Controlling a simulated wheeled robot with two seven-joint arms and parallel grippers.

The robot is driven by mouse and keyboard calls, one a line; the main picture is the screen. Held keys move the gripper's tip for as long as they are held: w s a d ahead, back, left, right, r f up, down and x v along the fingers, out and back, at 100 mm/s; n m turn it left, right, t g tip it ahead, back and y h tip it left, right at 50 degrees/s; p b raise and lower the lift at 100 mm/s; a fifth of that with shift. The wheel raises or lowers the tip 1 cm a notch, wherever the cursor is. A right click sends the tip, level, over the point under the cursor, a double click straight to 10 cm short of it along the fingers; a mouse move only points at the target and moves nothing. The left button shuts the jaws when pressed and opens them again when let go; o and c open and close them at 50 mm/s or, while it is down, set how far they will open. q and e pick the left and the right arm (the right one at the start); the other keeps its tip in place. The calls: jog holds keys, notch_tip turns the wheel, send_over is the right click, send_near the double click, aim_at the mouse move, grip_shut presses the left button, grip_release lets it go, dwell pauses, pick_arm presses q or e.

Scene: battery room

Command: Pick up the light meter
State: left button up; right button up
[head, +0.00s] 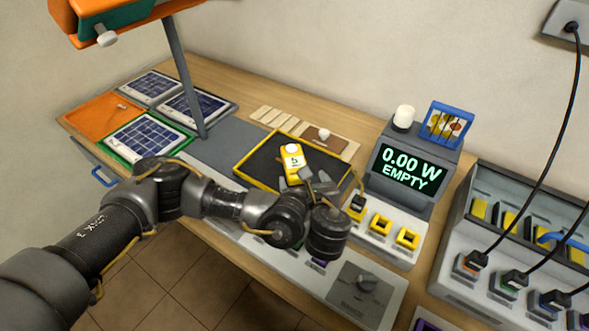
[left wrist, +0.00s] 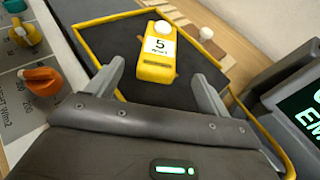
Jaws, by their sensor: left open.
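The light meter (head: 293,164) is a small yellow block with a white dome on top and a white label reading 5. It lies on the dark tray with a yellow rim (head: 240,165). In the left wrist view the meter (left wrist: 156,68) sits ahead of and between my left gripper's two grey fingers. My left gripper (head: 305,183) is open at the near side of the meter, with nothing held. Its wrist hides part of the tray's near edge. The tray's rim also shows in the left wrist view (left wrist: 88,52). My right gripper is not in view.
A display unit (head: 408,167) reading 0.00 W EMPTY stands right of the tray. Solar panels (head: 147,137) lie on the left. A lamp post (head: 184,80) rises behind my arm. A battery rack (head: 510,250) with black cables is at the right.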

aim_at(296, 167)
pick_arm(q)
jog(key=b+x, duration=0.2)
jog(key=x, duration=0.1)
jog(key=shift+s+f, duration=0.1)
jog(key=shift+f, duration=0.05)
jog(key=shift+w+b, duration=0.3)
jog(key=shift+w, duration=0.3)
jog(key=shift+w+a+p, duration=0.15)
jog(key=shift+w+p, duration=0.15)
jog(key=shift+w, duration=0.05)
jog(key=p+x, duration=0.1)
jog(key=x, duration=0.2)
jog(key=shift+w+a+f, duration=0.15)
jog(key=shift+a+f, duration=0.05)
jog(key=shift+f, duration=0.1)
jog(key=shift+w+f, duration=0.2)
jog(key=shift+w, duration=0.15)
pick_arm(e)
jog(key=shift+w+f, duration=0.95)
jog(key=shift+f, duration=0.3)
